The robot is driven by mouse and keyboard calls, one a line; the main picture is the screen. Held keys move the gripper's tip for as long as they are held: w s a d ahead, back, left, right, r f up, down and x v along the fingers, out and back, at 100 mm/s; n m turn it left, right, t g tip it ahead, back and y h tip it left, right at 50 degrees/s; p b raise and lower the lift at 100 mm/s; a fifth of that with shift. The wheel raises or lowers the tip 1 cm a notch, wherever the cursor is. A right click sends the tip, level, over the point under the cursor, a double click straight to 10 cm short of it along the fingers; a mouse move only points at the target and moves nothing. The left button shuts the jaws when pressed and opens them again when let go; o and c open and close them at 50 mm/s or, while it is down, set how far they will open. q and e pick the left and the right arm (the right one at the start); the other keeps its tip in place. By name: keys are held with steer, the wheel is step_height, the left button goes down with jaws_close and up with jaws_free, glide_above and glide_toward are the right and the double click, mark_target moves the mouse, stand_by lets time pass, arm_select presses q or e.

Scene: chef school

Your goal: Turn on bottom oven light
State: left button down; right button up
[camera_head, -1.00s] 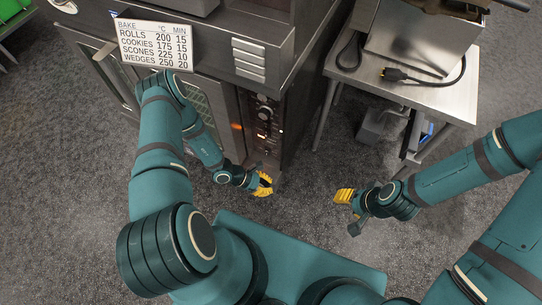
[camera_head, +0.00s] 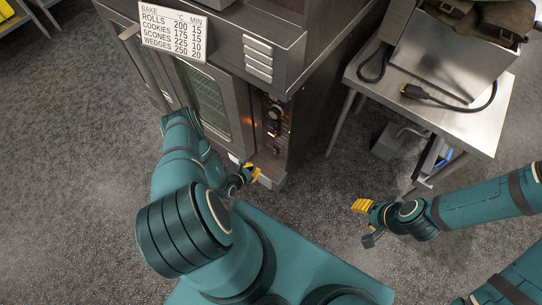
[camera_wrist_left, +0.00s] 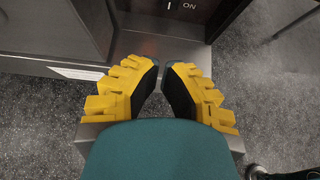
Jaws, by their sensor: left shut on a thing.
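The bottom oven (camera_head: 205,95) stands in front of me with its door on the left and a dark control panel (camera_head: 275,125) on the right. The panel has several knobs and small lit orange lamps. My left gripper (camera_head: 252,172) is low at the panel's foot. In the left wrist view its yellow fingers (camera_wrist_left: 162,66) are nearly together, shut on a small part of the oven that the fingers hide. An "I ON" marking (camera_wrist_left: 180,6) shows on the panel just beyond them. The light switch cannot be made out. My right gripper (camera_head: 366,222) is open and empty over the floor.
A steel table (camera_head: 440,110) with a machine and a black cable stands right of the oven. A bake-times sign (camera_head: 172,30) hangs above the oven door. The door handle (camera_head: 145,65) juts out at left.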

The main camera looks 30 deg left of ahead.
mark_target(275, 151)
arm_select(q)
steer(key=b+x, duration=0.3)
steer(key=x, duration=0.6)
steer(key=shift+w+d+f+b, duration=0.1)
steer(key=shift+d+f+b, duration=0.05)
steer(key=shift+f+b, duration=0.15)
steer(key=w, duration=0.1)
steer(key=w+b, duration=0.1)
steer(key=w, duration=0.1)
steer(key=shift+w+d+f, duration=0.1)
steer(key=shift+w+f, duration=0.15)
steer(key=shift+w, duration=0.55)
